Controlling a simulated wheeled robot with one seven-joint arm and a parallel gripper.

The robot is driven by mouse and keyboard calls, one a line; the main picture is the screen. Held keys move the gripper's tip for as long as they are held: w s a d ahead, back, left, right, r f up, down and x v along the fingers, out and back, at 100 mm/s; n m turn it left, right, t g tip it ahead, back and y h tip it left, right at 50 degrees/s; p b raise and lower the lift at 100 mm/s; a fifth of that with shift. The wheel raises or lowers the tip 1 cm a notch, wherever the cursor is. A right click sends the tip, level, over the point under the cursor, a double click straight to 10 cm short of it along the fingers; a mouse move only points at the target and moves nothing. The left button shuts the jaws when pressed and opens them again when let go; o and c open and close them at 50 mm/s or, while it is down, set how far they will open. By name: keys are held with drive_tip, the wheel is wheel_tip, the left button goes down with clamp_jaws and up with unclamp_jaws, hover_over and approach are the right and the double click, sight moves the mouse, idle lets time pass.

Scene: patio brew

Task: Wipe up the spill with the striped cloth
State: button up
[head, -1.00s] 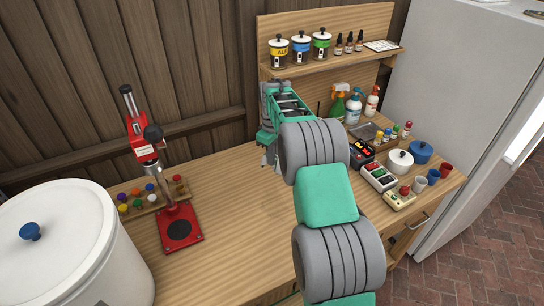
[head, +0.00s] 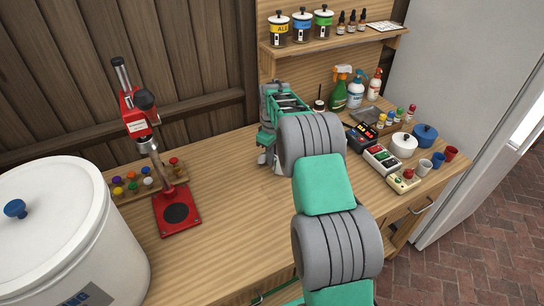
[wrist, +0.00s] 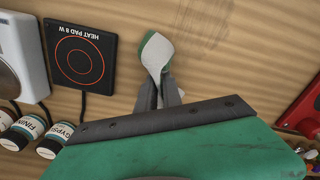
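My gripper (wrist: 158,93) points down at the wooden bench top. Its fingers are close together on a bunched white and green cloth (wrist: 155,52), which sticks out past the fingertips. Its stripes are hard to make out. In the head view my gripper (head: 268,157) is low over the middle of the bench, partly hidden by my arm, with a bit of white at its tip. A faint brownish patch (wrist: 205,20) marks the wood beyond the cloth in the wrist view; I cannot tell whether it is the spill. I cannot tell whether the cloth touches the bench.
A black heat pad (wrist: 80,57) and small jars (wrist: 20,130) are left in the wrist view. The red capper stand (head: 177,210) and large white pot (head: 65,235) stand left in the head view. Bottles, devices and cups (head: 425,167) crowd the right. The front middle bench is clear.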

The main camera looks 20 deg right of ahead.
drive_tip(key=o, duration=1.3)
drive_tip(key=shift+o, duration=0.2)
drive_tip(key=shift+f, duration=0.15)
drive_tip(key=shift+f+b, duration=0.75)
drive_tip(key=shift+f, duration=0.3)
drive_tip(key=shift+c, duration=0.5)
drive_tip(key=shift+f, duration=0.1)
clamp_jaws()
drive_tip(key=shift+r+p, duration=0.4)
drive_tip(key=shift+p, duration=0.75)
